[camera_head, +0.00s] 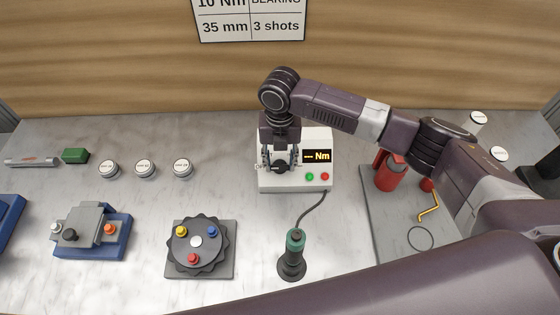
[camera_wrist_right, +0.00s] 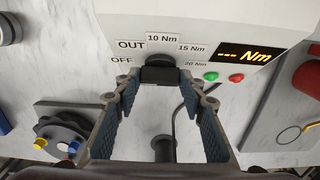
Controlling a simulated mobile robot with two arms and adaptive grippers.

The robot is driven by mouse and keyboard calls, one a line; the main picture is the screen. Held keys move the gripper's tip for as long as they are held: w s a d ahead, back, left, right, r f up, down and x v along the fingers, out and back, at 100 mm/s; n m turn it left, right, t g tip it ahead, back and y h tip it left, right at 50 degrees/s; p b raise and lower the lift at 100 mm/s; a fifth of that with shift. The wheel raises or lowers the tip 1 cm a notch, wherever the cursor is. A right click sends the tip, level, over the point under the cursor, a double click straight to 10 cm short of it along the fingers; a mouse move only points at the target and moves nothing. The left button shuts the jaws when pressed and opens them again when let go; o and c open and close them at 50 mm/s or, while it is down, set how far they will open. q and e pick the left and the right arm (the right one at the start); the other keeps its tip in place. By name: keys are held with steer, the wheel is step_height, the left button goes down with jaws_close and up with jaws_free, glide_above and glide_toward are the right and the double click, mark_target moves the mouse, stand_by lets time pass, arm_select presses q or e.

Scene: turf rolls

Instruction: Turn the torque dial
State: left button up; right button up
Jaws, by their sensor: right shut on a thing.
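The torque control box (camera_head: 310,183) is a white unit at the back middle of the bench. Its display (camera_head: 317,156) shows "--- Nm" in yellow, with a green and a red button below. The black torque dial (camera_wrist_right: 160,71) shows in the right wrist view, with labels OFF, OUT, 10 Nm, 15 Nm and 20 Nm (camera_wrist_right: 194,64) around it. My right gripper (camera_head: 279,167) points down at the box's left part; in the wrist view its fingertips (camera_wrist_right: 160,82) are shut on the dial's sides. The dial's pointer is not clear to see. My left gripper is not in view.
A green-black screwdriver (camera_head: 293,255) stands in front of the box, joined by a cable. A round fixture (camera_head: 199,243) and a blue-based fixture (camera_head: 92,232) stand left. Several white-capped jars (camera_head: 145,169) line the back. A red bottle (camera_head: 388,172) stands on a grey mat right.

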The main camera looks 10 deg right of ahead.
steer(key=shift+d+m, duration=0.1)
steer(key=shift+m, duration=0.2)
steer(key=m+y, duration=0.1)
steer(key=m+t+y, duration=0.1)
steer(key=shift+s+d+f+m+y, duration=0.1)
steer(key=shift+s+d+m+y, duration=0.05)
steer(key=shift+d+m+y, duration=0.2)
steer(key=shift+s+d+f+m+t+y+b, duration=0.1)
steer(key=shift+m+t+y+b, duration=0.3)
steer(key=shift+m+y, duration=0.6)
steer(key=shift+s+d+f+m+t+y+b, duration=0.1)
steer(key=shift+m+t+y+b, duration=0.25)
steer(key=shift+m, duration=0.3)
steer(key=shift+s+f+m+t+y+b, duration=0.1)
steer(key=shift+m+t, duration=0.35)
steer(key=shift+m, duration=0.15)
steer(key=m+t+b, duration=0.1)
steer(key=m+t+y, duration=0.1)
steer(key=shift+s+d+f+m+b, duration=0.1)
steer(key=shift+s+m+b, duration=0.05)
steer(key=shift+m+b, duration=0.25)
steer(key=shift+s+m+t+y+b, duration=0.1)
steer(key=shift+m+t+y+b, duration=0.3)
steer(key=shift+m+t, duration=0.9)
steer(key=shift+m, duration=0.6)
steer(key=o, duration=1.2)
steer(key=shift+c, duration=0.2)
